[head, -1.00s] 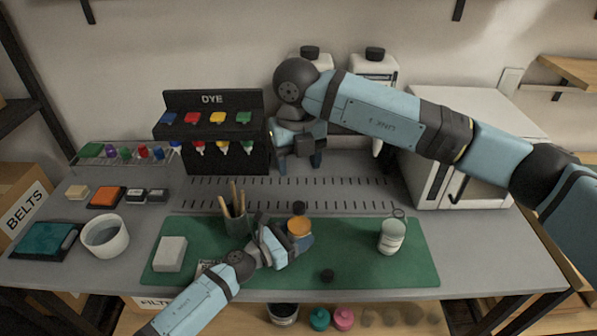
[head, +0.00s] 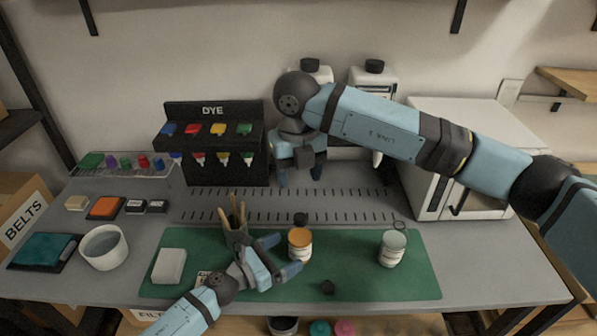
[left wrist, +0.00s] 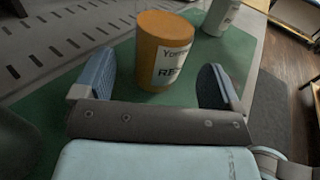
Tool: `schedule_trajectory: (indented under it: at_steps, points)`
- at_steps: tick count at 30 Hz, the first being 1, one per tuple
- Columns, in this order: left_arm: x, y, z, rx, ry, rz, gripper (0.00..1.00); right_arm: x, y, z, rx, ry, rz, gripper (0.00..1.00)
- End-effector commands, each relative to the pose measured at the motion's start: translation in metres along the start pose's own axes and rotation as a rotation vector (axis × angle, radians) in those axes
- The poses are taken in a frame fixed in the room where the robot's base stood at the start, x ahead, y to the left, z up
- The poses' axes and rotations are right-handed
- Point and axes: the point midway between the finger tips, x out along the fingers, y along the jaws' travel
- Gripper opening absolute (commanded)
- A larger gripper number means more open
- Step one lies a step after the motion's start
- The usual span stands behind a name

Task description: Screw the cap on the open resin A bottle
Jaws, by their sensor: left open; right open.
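An orange jar (head: 300,244) with a pale label stands upright on the green mat. In the left wrist view the jar (left wrist: 165,52) shows an orange top and partly readable lettering; I cannot read whether it is resin A. A pale grey-green jar (head: 393,248) stands to its right. A small black cap (head: 327,288) lies on the mat in front, and another black cap-like piece (head: 300,219) is behind the orange jar. My left gripper (head: 282,256) is open and empty, just left of the orange jar.
A tool cup (head: 236,238) stands close behind my left gripper. A white block (head: 169,266) lies on the mat's (head: 350,265) left. White bottles with black caps (head: 374,66) stand behind my right arm. The dye rack (head: 212,165) is at the back.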

Motion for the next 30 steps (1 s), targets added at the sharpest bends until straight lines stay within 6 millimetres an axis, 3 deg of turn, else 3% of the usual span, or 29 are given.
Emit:
schedule_trajectory:
  at_steps: [6, 12, 18, 30]
  points:
    - [-0.053, -0.001, -0.002, 0.000, 0.002, 0.001, 0.90, 0.005, 0.000, 0.000, 0.000, 0.000, 0.000, 0.59]
    - [-0.084, 0.000, -0.001, 0.000, 0.001, 0.001, 0.90, 0.007, 0.000, 0.000, 0.000, 0.000, 0.000, 0.59]
    - [-0.095, 0.000, 0.000, 0.000, 0.000, 0.000, 0.90, 0.008, 0.000, 0.000, 0.000, 0.000, 0.000, 0.59]
    - [-0.096, 0.000, 0.000, 0.000, 0.000, 0.000, 0.90, 0.008, 0.000, 0.000, 0.000, 0.000, 0.000, 0.59]
